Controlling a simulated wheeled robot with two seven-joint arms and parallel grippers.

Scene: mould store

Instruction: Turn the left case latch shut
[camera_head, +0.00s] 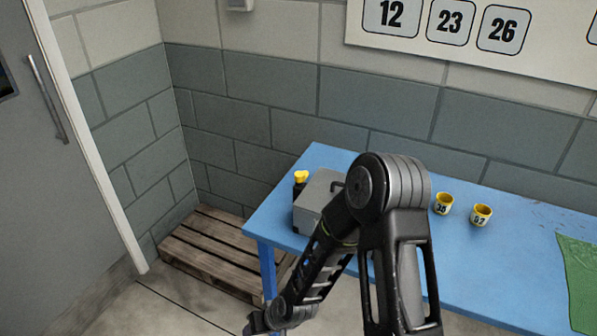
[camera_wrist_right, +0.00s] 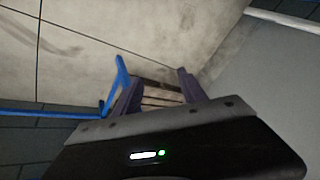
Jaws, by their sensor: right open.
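A grey case (camera_head: 311,205) with a dark handle (camera_head: 337,186) stands near the left end of the blue table in the head view. My right arm covers its right and front parts, and I cannot make out its latches. My right gripper (camera_wrist_right: 158,82) is open and empty in the right wrist view, with floor and a pallet beyond its fingers. In the head view its arm bends down to the left, and the hand end is low, in front of the table's left end, apart from the case. My left gripper is not in view.
A yellow-capped dark bottle (camera_head: 300,181) stands beside the case on the blue table (camera_head: 500,260). A wooden pallet (camera_head: 215,250) is on the floor left of the table, near a grey door (camera_head: 45,200).

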